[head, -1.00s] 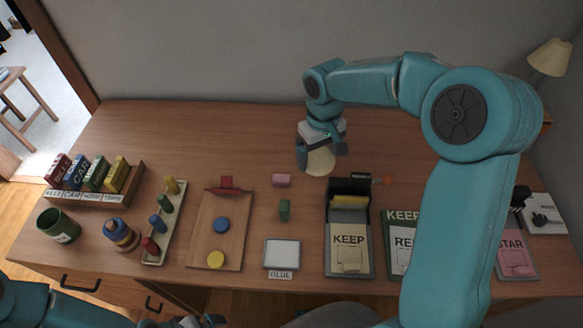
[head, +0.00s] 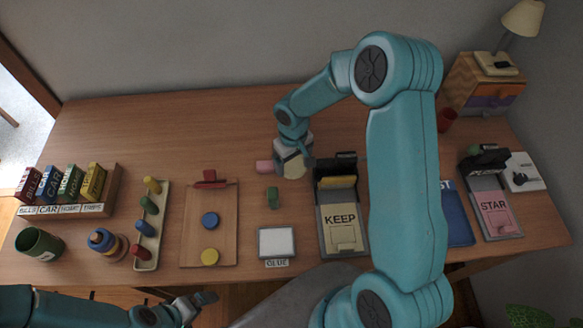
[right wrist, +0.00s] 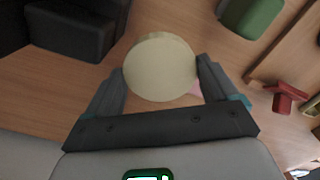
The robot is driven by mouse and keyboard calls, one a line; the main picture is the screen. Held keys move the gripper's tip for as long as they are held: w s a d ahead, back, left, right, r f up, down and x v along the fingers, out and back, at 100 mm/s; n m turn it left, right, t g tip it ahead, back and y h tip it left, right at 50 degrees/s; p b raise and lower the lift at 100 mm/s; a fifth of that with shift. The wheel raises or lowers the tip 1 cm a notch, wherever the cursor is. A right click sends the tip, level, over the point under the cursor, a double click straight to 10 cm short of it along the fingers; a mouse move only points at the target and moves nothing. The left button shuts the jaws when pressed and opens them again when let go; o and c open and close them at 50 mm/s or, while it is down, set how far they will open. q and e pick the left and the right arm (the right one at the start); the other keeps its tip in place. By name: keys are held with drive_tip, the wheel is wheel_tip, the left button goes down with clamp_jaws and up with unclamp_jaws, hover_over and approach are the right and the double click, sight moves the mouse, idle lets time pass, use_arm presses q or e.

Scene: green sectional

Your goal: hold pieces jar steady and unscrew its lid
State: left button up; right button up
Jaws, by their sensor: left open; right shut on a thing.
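My right gripper (head: 292,166) is shut on a cream round piece (head: 291,160) that looks like a lid, above the middle of the desk. In the right wrist view the cream disc (right wrist: 160,67) sits between the two fingers (right wrist: 163,85). I cannot tell whether a jar body is under it. A rounded blue and tan object (head: 103,240), perhaps a jar, stands at the desk's left front, apart from both grippers. My left gripper (head: 195,306) is open and empty, low by the desk's front edge.
Left are a labelled book rack (head: 70,208), a green cup (head: 38,243) and a peg tray (head: 150,225). A wooden board (head: 222,225), GLUE pad (head: 276,243) and KEEP tray (head: 343,237) line the front. A pink block (head: 264,167) lies beside my right gripper. The back left is clear.

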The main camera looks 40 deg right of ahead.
sight(293, 172)
drive_tip(key=shift+s+f, duration=0.3)
drive_tip(key=shift+f, duration=0.55)
drive_tip(key=f, duration=0.4)
drive_tip(key=shift+w+f, duration=0.1)
drive_tip(key=shift+w, duration=0.2)
drive_tip(key=shift+s+a+r, duration=0.1)
drive_tip(key=shift+s+r, duration=0.1)
drive_tip(key=shift+w+f, duration=0.1)
drive_tip(key=shift+f, duration=0.2)
drive_tip(key=o, duration=0.9)
drive_tip(key=shift+r, duration=0.3)
wheel_tip(293, 172, up, 11)
drive_tip(key=shift+w+r, duration=0.1)
drive_tip(key=shift+r, duration=0.4)
